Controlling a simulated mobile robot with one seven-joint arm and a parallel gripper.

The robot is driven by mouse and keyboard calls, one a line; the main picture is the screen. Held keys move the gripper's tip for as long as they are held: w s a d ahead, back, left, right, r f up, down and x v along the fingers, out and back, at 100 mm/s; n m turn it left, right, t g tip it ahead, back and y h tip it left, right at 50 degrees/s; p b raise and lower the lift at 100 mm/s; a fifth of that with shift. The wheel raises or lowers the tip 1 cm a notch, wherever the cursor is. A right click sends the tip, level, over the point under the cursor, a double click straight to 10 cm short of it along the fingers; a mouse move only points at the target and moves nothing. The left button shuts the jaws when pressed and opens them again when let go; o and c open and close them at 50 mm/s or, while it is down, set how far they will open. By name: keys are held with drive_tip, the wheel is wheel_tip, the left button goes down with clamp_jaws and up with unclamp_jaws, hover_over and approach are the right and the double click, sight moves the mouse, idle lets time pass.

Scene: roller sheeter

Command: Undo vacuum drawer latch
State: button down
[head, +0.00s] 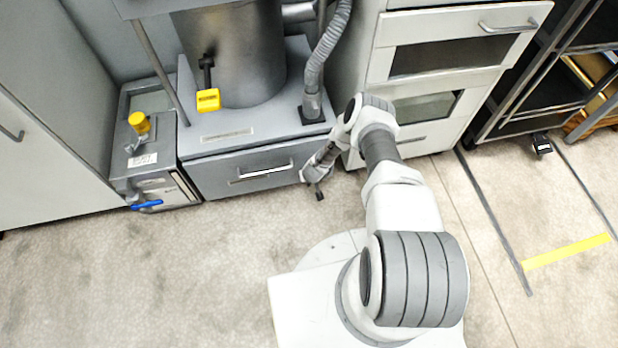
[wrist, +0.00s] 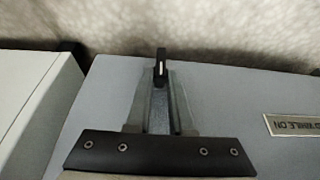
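The grey vacuum unit (head: 195,128) stands against the wall, its steel drum above a wide drawer (head: 215,180) with a bar handle (head: 265,172). The drawer looks closed. My gripper (head: 319,193) hangs by the drawer's front right corner, beside the white cabinet. In the wrist view, my gripper (wrist: 160,68) is over the unit's grey top (wrist: 230,85), near its front edge, with its black fingertips close together around a thin pale line. Nothing is clearly held. I cannot make out a separate drawer latch; the arm may hide it. A yellow-ended black lever (head: 208,99) is on the drum.
A small grey box with a yellow knob (head: 139,122) and blue lever (head: 147,204) stands left of the drawer. The white cabinet (head: 410,140) is close on the right; a ribbed hose (head: 325,50) rises between. The floor (head: 130,280) in front is clear.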

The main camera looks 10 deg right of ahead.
drive_tip(key=shift+d, duration=0.15)
idle(0.3)
drive_tip(key=shift+w+d+f+m+y, duration=0.15)
drive_tip(key=shift+d+y, duration=0.1)
drive_tip(key=shift+y, duration=0.5)
drive_tip(key=shift+s+d+m+y, duration=0.1)
drive_tip(key=shift+d+m+y, duration=0.1)
drive_tip(key=shift+y, duration=0.6)
drive_tip(key=shift+w+d+f+m+y, duration=0.15)
drive_tip(key=shift+d+y, duration=0.1)
drive_tip(key=shift+y, duration=0.5)
drive_tip(key=shift+s+d+y, duration=0.1)
drive_tip(key=shift+y, duration=0.4)
drive_tip(key=c, duration=0.9)
unclamp_jaws()
drive_tip(key=shift+o, duration=0.2)
drive_tip(key=p+v, duration=0.7)
drive_tip(key=v, duration=1)
drive_tip(key=shift+s, duration=0.15)
